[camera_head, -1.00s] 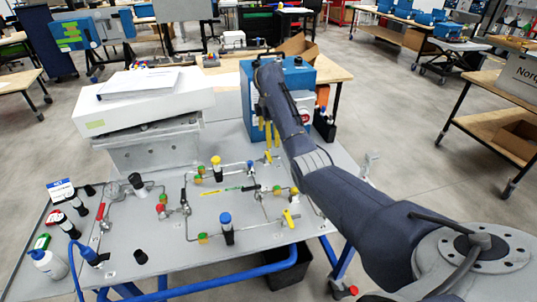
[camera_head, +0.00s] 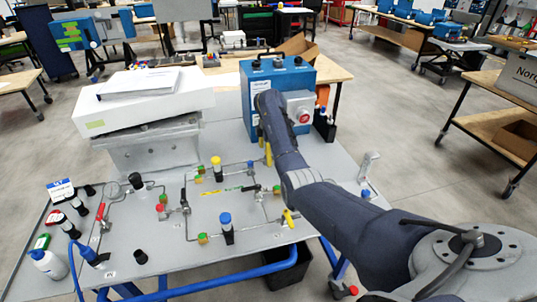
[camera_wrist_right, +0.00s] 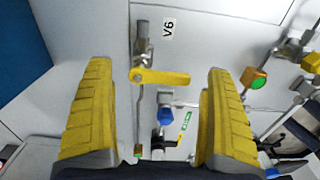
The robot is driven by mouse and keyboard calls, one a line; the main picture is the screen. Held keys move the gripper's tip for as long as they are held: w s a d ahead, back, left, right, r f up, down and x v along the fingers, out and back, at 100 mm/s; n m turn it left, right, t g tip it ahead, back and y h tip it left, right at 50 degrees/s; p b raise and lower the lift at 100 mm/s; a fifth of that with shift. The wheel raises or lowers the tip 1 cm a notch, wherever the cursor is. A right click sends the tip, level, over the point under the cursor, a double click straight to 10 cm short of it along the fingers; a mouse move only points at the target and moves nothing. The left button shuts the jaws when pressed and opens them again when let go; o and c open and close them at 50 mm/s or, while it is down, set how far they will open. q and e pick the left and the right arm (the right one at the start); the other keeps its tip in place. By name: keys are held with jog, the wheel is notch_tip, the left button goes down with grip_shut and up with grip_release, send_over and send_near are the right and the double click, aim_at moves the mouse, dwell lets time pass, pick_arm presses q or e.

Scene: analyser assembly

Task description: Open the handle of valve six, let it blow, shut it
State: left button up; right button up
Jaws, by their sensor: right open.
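Valve six, marked by a "V6" label (camera_wrist_right: 169,29), shows in the right wrist view with its yellow handle (camera_wrist_right: 162,77). The handle lies crosswise to the thin pipe running down from it. My right gripper (camera_wrist_right: 157,72) is open, with one yellow finger on each side of the handle and a gap on both sides. In the head view the right gripper (camera_head: 264,146) is low in front of the blue box, largely hidden by my own arm, and it hides valve six there. My left gripper is in neither view.
The blue box (camera_head: 258,90) with a red button stands just behind the gripper. Thin pipes, a blue-capped part (camera_head: 226,228) and another yellow handle (camera_head: 288,218) are on the grey panel (camera_head: 180,262). A white casing (camera_head: 150,100) stands at the left.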

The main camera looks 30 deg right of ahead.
jog(key=c, duration=1.4)
jog(key=shift+c, duration=0.2)
